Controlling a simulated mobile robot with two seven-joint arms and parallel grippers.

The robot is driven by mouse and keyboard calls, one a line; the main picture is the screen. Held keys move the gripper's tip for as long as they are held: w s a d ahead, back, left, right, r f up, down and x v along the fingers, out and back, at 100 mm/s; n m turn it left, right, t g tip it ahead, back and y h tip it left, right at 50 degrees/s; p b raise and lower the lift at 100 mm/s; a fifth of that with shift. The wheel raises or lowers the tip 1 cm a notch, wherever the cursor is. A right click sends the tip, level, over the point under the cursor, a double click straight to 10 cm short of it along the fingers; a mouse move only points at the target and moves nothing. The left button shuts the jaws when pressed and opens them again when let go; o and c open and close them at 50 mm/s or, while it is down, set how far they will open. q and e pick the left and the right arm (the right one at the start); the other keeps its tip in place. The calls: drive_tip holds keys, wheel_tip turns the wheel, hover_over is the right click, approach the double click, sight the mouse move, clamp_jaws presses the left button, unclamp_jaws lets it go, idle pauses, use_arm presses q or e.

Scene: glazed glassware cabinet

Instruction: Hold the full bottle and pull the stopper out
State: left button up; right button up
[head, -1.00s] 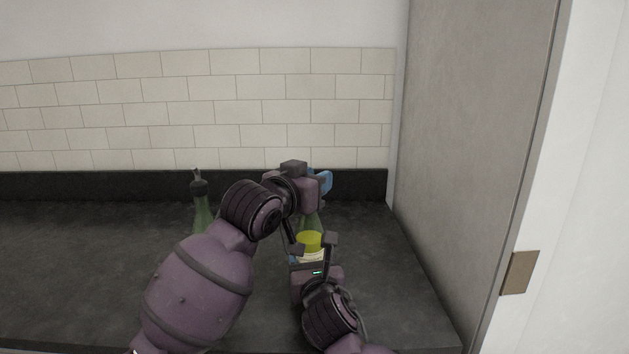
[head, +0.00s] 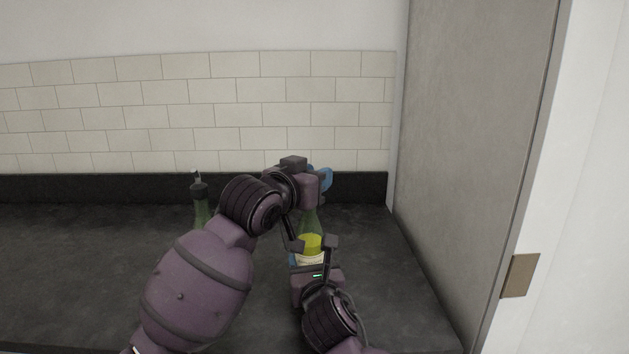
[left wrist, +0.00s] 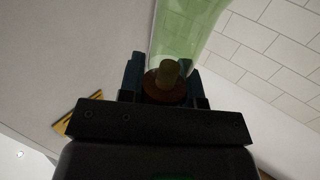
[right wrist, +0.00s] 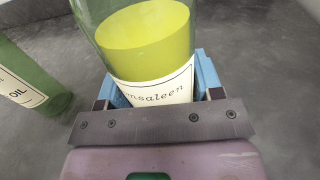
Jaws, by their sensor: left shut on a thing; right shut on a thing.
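The full bottle (head: 309,224) is clear green glass with yellow-green liquid and a pale label; it fills the right wrist view (right wrist: 140,45). My right gripper (head: 312,248) is shut around its body at label height, blue pads on both sides (right wrist: 155,90). My left gripper (head: 322,180) is above the bottle, shut on the stopper. In the left wrist view the stopper (left wrist: 166,88) has a brown disc top and a paler cork shaft, between the blue fingers. Green glass lies behind it; I cannot tell whether the cork is still inside the neck.
A second green bottle (head: 200,206) with a dark pourer stands to the left, partly behind my left arm; its label ends in "OIL" (right wrist: 25,85). The dark counter (head: 70,270) is clear at left. A tall grey panel (head: 470,130) bounds the right; a tiled wall (head: 200,110) is behind.

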use_arm(q)
drive_tip(key=shift+r, duration=0.25)
drive_tip(key=shift+r, duration=0.25)
drive_tip(key=shift+r, duration=0.1)
use_arm(e)
drive_tip(key=o, duration=1.4)
drive_tip(key=shift+c, duration=0.2)
use_arm(q)
wheel_tip(320, 180, up, 4)
drive_tip(key=shift+f, duration=0.15)
